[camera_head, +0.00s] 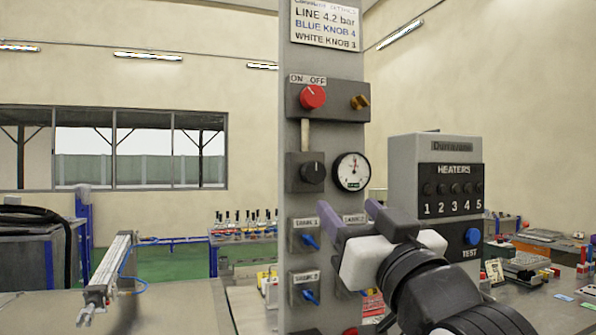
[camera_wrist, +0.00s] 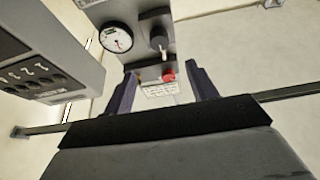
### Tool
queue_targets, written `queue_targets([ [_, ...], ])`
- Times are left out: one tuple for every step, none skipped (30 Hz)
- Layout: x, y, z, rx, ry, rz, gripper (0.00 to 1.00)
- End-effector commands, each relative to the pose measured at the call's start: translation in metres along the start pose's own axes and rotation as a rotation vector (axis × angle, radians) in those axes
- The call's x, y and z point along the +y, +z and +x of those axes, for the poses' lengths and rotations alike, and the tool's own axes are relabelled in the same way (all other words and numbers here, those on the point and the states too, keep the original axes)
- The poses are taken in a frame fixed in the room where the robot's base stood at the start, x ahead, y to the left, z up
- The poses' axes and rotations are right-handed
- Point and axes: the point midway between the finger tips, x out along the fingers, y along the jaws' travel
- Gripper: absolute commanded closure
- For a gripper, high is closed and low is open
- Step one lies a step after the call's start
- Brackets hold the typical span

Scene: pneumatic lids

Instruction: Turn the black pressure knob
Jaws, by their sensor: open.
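The black pressure knob (camera_head: 313,172) sits on a dark square plate on the grey upright panel (camera_head: 322,130), left of a round white gauge (camera_head: 352,171). In the wrist view, turned over, the black knob (camera_wrist: 158,40) shows right of the gauge (camera_wrist: 116,38), beyond the fingertips. My gripper (camera_head: 350,209) is open and empty, below and to the right of the knob in the head view. Its two purple fingers (camera_wrist: 163,76) stand apart in the wrist view. They appear clear of the knob; their exact distance from the panel is unclear.
A red ON/OFF knob (camera_head: 312,97) and a brass-coloured fitting (camera_head: 360,102) are above. Blue-handled valves (camera_head: 310,240) are below, near my gripper. A grey heaters box (camera_head: 434,165) stands close on the right. Open space lies left of the panel.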

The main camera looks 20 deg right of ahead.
Motion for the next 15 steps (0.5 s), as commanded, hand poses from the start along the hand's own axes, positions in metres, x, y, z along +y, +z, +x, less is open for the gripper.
queue_targets([
  [0.000,-0.001,0.007,-0.002,-0.002,0.002,0.43],
  [0.000,-0.002,0.011,-0.002,-0.003,0.003,0.43],
  [-0.001,-0.002,0.018,-0.003,-0.004,0.003,0.43],
  [-0.001,-0.002,0.023,-0.003,-0.004,0.003,0.43],
  [-0.001,-0.002,0.029,-0.003,-0.004,0.003,0.43],
  [-0.001,-0.003,0.038,-0.004,-0.004,0.004,0.43],
  [-0.001,-0.003,0.045,-0.002,-0.004,0.004,0.43],
  [-0.001,-0.003,0.052,-0.003,-0.004,0.003,0.43],
  [-0.002,-0.003,0.061,-0.003,-0.005,0.003,0.43],
  [-0.001,-0.003,0.068,-0.003,-0.005,0.004,0.43],
  [-0.001,-0.003,0.074,-0.003,-0.003,0.004,0.43],
  [-0.001,-0.003,0.082,-0.004,-0.004,0.004,0.43],
  [-0.002,-0.003,0.088,-0.003,-0.005,0.003,0.43],
  [-0.002,-0.003,0.094,-0.002,-0.004,0.003,0.43],
  [-0.001,-0.003,0.102,-0.002,-0.003,0.003,0.43],
])
